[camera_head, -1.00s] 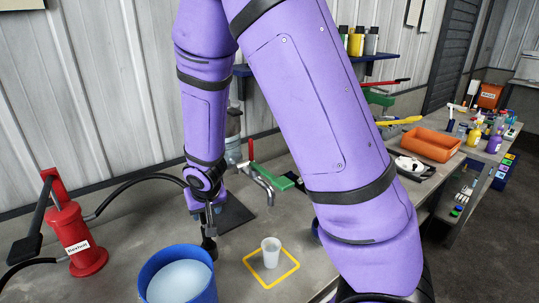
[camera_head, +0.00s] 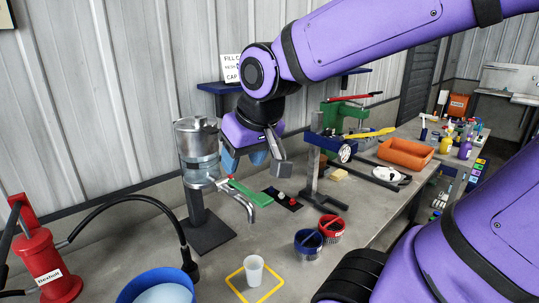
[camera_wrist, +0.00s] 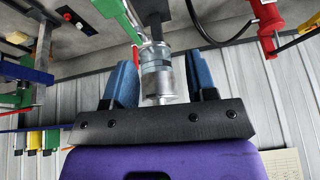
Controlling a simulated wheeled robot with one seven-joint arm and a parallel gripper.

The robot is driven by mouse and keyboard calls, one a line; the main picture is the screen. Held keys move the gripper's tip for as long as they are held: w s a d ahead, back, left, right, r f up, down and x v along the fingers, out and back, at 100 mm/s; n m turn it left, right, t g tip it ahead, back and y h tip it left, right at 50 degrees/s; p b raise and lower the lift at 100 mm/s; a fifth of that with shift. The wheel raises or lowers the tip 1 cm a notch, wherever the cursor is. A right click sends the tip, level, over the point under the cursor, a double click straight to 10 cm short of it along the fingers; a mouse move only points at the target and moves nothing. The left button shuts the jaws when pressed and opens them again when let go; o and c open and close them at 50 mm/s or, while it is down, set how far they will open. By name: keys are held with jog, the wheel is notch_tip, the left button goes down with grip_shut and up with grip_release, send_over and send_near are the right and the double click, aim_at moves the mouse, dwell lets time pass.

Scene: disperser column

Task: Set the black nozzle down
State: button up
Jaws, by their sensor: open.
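The black nozzle (camera_head: 189,266) is at the end of a black hose (camera_head: 130,199) that arches over from the red pump (camera_head: 45,262). It points down at the back right rim of the blue bucket (camera_head: 125,297). Whether it rests on the rim or on the bench beside it, I cannot tell. My gripper (camera_head: 245,159) is open and empty, raised well above the bench and away from the nozzle. In the wrist view its two blue finger pads (camera_wrist: 164,75) stand apart, with the steel disperser column (camera_wrist: 160,75) showing between and beyond them.
A white cup (camera_head: 253,270) stands inside a yellow square outline (camera_head: 236,285). The disperser column's green lever (camera_head: 248,193) and spout lie below my gripper. Blue and red tubs (camera_head: 331,227) and an orange tray (camera_head: 405,154) are to the right.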

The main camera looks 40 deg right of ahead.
jog(key=s+r, duration=0.3)
jog(key=s, duration=0.4)
jog(key=shift+s+n, duration=0.2)
jog(key=shift+n, duration=0.2)
dwell(0.6)
